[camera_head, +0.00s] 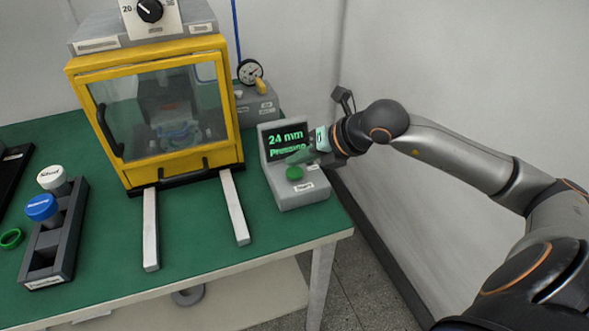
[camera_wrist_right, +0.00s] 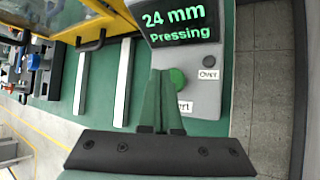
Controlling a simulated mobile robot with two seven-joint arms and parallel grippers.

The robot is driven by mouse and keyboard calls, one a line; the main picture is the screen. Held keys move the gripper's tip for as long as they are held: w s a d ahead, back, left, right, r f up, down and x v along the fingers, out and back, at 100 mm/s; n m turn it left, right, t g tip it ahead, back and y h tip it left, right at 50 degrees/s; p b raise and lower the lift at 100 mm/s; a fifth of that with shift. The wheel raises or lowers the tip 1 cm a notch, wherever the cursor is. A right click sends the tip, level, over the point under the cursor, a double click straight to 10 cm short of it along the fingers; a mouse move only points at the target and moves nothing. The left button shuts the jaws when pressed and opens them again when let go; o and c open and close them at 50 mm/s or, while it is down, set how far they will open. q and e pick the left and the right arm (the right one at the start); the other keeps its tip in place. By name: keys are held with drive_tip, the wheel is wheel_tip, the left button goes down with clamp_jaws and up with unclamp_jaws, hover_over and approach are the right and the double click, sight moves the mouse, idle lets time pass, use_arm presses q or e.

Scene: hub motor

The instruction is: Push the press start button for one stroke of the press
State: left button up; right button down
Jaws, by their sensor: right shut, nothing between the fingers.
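The press control box (camera_head: 299,195) stands at the right end of the green table, with a green start button (camera_head: 294,173) on its sloped face. Its screen (camera_head: 286,142) reads "24 mm" and "Pressing". My right gripper (camera_head: 292,158) is shut and empty, its fingertips right by the button. In the right wrist view the fingers (camera_wrist_right: 163,74) overlap the left side of the button (camera_wrist_right: 178,79); I cannot tell whether they touch it. The press (camera_head: 160,115) has a yellow frame and a closed clear door. My left gripper is not in view.
Two pale rails (camera_head: 235,207) run forward from the press. A dark rack (camera_head: 56,240) with white- and blue-topped tools and a green ring (camera_head: 11,239) are at the left. A gauge unit (camera_head: 256,103) stands behind the box. The wall is close on the right.

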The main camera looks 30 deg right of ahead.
sight(299, 174)
wheel_tip(299, 174, up, 3)
drive_tip(key=shift+r+p, duration=0.2)
drive_tip(key=shift+p, duration=0.8)
drive_tip(key=shift+r+p, duration=0.45)
drive_tip(key=shift+r, duration=0.35)
